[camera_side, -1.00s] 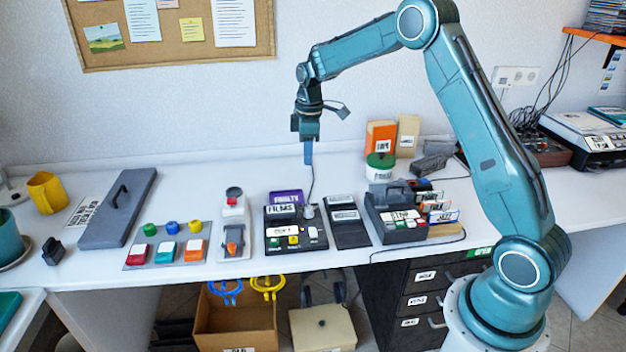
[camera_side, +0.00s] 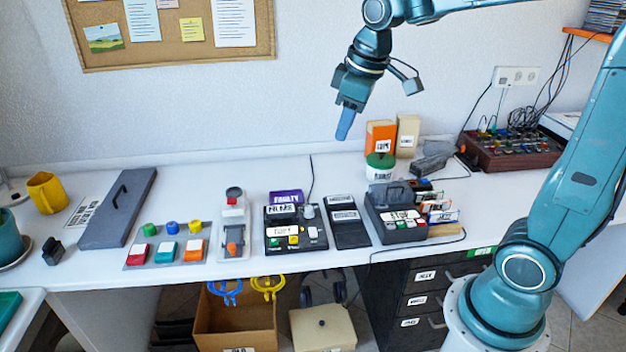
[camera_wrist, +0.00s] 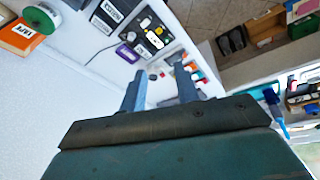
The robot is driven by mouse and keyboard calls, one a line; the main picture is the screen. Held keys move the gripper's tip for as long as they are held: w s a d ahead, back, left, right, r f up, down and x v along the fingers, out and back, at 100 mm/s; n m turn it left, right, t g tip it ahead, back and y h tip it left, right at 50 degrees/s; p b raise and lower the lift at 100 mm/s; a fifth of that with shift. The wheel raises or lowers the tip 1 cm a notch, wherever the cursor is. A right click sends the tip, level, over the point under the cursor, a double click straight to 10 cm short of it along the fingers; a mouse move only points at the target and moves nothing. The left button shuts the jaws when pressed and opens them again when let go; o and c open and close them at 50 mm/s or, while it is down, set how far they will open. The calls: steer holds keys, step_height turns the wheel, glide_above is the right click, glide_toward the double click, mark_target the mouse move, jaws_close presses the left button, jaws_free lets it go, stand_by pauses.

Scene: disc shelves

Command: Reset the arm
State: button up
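My gripper (camera_side: 346,124) hangs in the air above the back of the table, pointing down and slightly left. In the wrist view my gripper (camera_wrist: 158,80) shows two blue-grey fingers apart with nothing between them. It touches nothing on the table. In the side view the fingers overlap, so their gap is hidden there.
Below stand a black button box (camera_side: 296,236), a dark two-slot case (camera_side: 348,222) and a grey machine marked STOP (camera_side: 397,213). An orange box (camera_side: 380,137) and a green-lidded tub (camera_side: 380,168) stand at the back. A yellow mug (camera_side: 47,192) is far left.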

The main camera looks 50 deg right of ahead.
steer(key=s+a+m+t, duration=0.1)
steer(key=s+a, duration=0.1)
steer(key=s, duration=0.6)
steer(key=s+a+f+m+t, duration=0.1)
steer(key=s+a+m, duration=0.1)
steer(key=s, duration=0.7)
steer(key=shift+a+f+m, duration=0.15)
steer(key=shift+a+m, duration=0.1)
steer(key=shift+m, duration=0.05)
steer(key=shift+w, duration=0.1)
